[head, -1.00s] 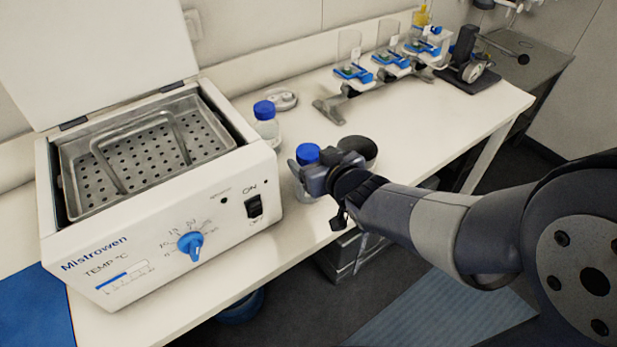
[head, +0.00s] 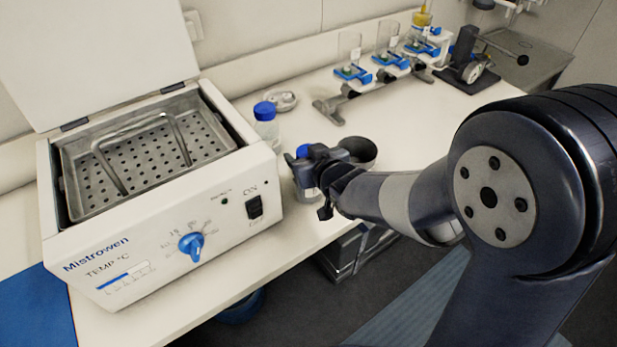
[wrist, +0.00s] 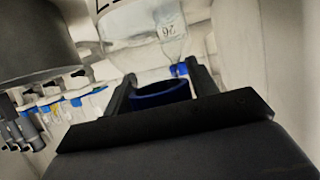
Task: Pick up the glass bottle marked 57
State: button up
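A clear glass bottle with a blue cap (head: 303,151) stands at the front edge of the bench, and its body is partly hidden by my gripper (head: 300,160). In the wrist view the blue cap (wrist: 160,95) sits between my two fingers, with a narrow gap at the right finger. No number on this bottle is legible. A second blue-capped bottle (head: 266,125) stands behind it, beside the water bath. A glass bottle (wrist: 150,35) at the top of the wrist view bears a small marking that I cannot read surely.
The white water bath (head: 160,195), lid up, stands close on the left. A dark round cup (head: 360,150) is just right of my gripper. A rack of flasks in blue clamps (head: 385,72) stands farther back. The bench between is mostly clear.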

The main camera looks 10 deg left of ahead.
grip_shut()
dwell(0.4)
